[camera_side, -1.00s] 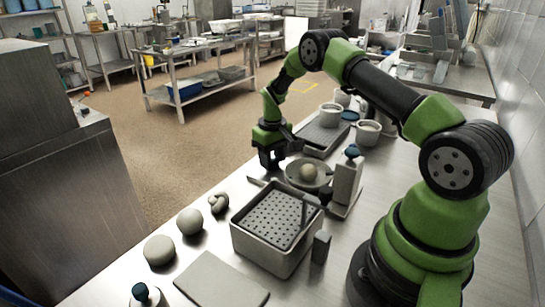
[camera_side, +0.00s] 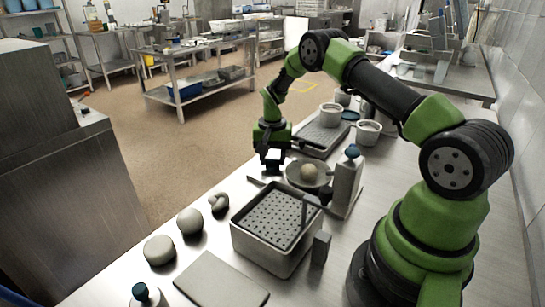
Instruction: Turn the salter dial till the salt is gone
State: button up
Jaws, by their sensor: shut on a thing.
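My gripper (camera_side: 272,164) points down at the left end of a low grey base, just left of a shallow round dish (camera_side: 295,177). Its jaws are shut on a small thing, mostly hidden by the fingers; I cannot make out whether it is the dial. No salt grains can be made out at this size.
A perforated basket (camera_side: 262,247) stands in front of the dish. Several rounded lumps (camera_side: 190,222) and a flat grey board (camera_side: 221,281) lie to the left. A grey tray (camera_side: 322,138) and white cups (camera_side: 368,132) are behind.

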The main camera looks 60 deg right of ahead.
aim_at(272, 159)
jog(key=shift+m, duration=0.3)
jog(key=o, duration=0.9)
notch_tip(272, 159, up, 10)
dwell(0.4)
